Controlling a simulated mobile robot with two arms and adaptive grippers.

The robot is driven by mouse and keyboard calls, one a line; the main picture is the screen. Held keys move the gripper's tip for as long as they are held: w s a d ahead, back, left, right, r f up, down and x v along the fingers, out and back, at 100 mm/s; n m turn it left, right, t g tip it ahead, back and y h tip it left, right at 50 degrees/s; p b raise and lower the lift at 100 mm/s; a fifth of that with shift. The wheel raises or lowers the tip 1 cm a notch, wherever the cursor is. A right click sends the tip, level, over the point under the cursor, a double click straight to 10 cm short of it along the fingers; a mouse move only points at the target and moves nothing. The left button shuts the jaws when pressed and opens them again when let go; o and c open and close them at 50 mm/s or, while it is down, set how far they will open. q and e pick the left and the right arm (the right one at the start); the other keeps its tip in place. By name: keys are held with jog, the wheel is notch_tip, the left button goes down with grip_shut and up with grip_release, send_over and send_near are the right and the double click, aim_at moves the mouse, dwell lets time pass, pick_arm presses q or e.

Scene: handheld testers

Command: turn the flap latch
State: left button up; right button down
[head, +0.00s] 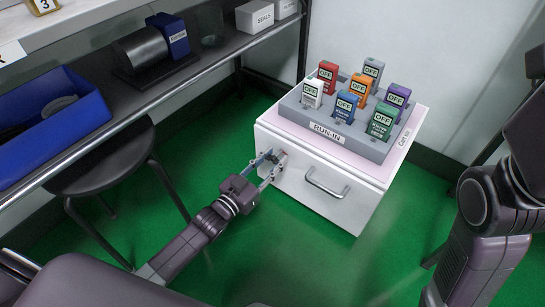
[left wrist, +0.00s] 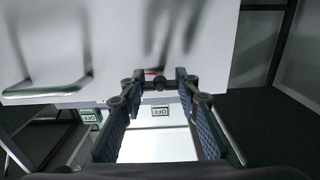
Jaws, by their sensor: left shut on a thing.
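My left gripper (head: 268,167) reaches the white cabinet (head: 320,188) at the left end of its front face. It is shut on the small flap latch (head: 282,158) there, which the fingers mostly hide in the head view. In the left wrist view, the two finger pads of the left gripper (left wrist: 158,86) stand on either side of a small dark latch part (left wrist: 159,83) with a bit of red behind it. The latch's exact angle is hard to tell. My right arm is at the right of the head view, with its gripper out of view.
A bar handle (head: 327,184) sits on the cabinet front, right of the latch. A grey rack (head: 335,128) of several coloured testers stands on top. A shelf (head: 105,98) with a blue bin (head: 52,122) and a dark stool (head: 100,165) are at left. Green floor lies in front.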

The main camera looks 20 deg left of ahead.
pick_arm(q)
jog(key=o, duration=1.2)
jog(key=shift+s, duration=0.15)
jog(key=v, duration=1.1)
jog(key=shift+s+a, duration=0.15)
jog(key=shift+s, duration=0.2)
